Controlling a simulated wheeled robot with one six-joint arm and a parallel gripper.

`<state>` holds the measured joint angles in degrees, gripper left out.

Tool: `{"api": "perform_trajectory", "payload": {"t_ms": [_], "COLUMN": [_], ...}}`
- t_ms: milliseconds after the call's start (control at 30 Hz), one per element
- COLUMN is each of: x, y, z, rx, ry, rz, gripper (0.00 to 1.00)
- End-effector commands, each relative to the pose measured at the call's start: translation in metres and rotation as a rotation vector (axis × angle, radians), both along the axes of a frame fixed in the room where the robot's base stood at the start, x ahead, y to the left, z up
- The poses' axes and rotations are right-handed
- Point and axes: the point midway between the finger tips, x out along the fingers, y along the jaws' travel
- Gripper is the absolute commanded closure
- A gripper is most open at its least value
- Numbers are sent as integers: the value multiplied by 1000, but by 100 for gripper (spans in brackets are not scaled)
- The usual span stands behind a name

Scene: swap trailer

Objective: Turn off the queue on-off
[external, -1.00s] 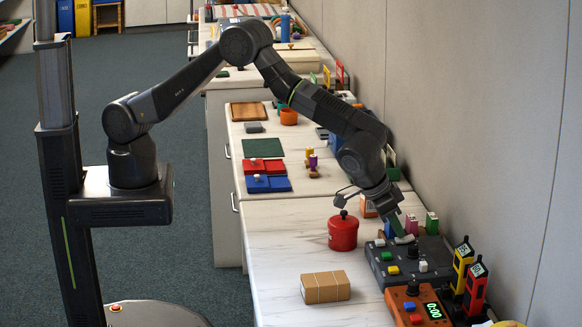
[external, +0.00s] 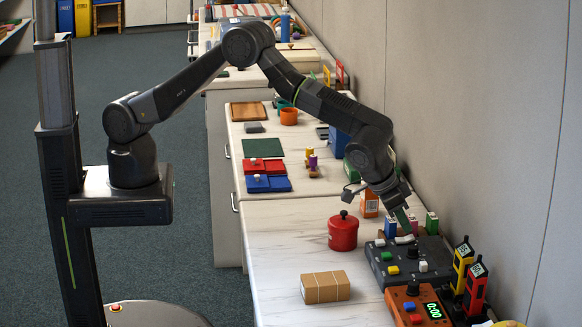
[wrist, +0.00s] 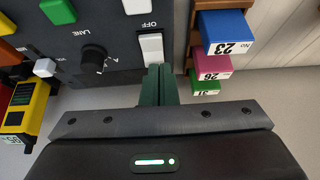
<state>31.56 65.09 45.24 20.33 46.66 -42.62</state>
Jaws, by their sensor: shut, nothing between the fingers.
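The dark grey control panel (external: 435,255) sits on the counter at the right. Its white rocker switch (wrist: 150,48) has OFF printed beside its far end in the wrist view; in the external view this switch (external: 404,240) is just below my fingertips. The word queue is not readable. My gripper (wrist: 158,68) is shut and empty, its green fingertips close together at the near end of the rocker. I cannot tell whether they touch it. My gripper (external: 403,228) points down at the panel's far edge in the external view.
A black knob (wrist: 93,58) marked LANE stands near the rocker. Numbered blocks (wrist: 225,30) stand close beside the panel. A red pot (external: 343,233) and a brown box (external: 325,287) are on the counter. An orange timer box (external: 405,305) is in front of the panel.

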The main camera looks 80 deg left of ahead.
Motion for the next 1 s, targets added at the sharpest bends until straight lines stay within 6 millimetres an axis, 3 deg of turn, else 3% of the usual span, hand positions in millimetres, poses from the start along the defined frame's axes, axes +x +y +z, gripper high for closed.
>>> {"api": "perform_trajectory", "payload": {"t_ms": [200,600,800,1000], "x": [2,-47,-60,-63], "y": [0,0,0,0], "z": [43,91,106,110], "rx": [-1,-1,-1,0], "ry": [-3,-2,-1,-1], "rz": [0,-2,0,0], "gripper": [100,100,100,100]}}
